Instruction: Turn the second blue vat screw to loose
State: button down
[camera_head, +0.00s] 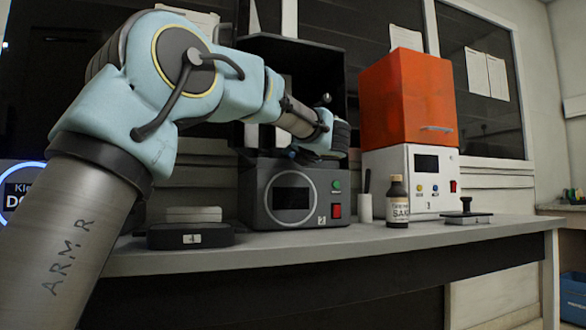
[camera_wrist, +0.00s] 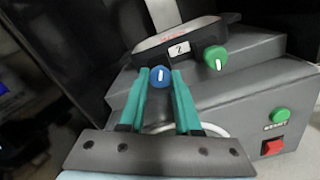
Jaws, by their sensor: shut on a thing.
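The blue vat screw (camera_wrist: 161,77) is a round knob with a short white mark that looks close to upright. It sits at the left front of the dark vat (camera_wrist: 172,40), which carries a label "2". My gripper (camera_wrist: 161,84) has its two teal fingers on either side of the blue screw, shut on it. A green screw (camera_wrist: 216,58) with a white mark stands to the right, clear of the fingers. In the head view my wrist is over the top of the dark grey machine (camera_head: 294,195) and hides most of the vat.
The machine's front has a green button (camera_wrist: 280,116) and a red switch (camera_wrist: 271,146). On the bench, an orange-hooded printer (camera_head: 408,98), a brown bottle (camera_head: 397,203) and a stamp (camera_head: 467,212) stand to the right. A black tray (camera_head: 190,236) labelled "4" lies at the left.

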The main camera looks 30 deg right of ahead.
jog(key=n+b, duration=0.3)
jog(key=n, duration=0.1)
jog(key=shift+f+b, duration=0.3)
jog(key=shift+b, duration=0.1)
jog(key=shift+d+r+n+b, duration=0.1)
jog(key=shift+n+b, duration=0.6)
jog(key=shift+n, duration=0.1)
jog(key=shift+r, duration=0.1)
jog(key=c, duration=0.6)
grip_release()
jog(key=s, duration=0.3)
jog(key=s+a, duration=0.1)
jog(key=s, duration=0.3)
jog(key=s+p, duration=0.1)
jog(key=s, duration=0.2)
jog(key=shift+s+a, duration=0.2)
jog(key=shift+s, duration=0.2)
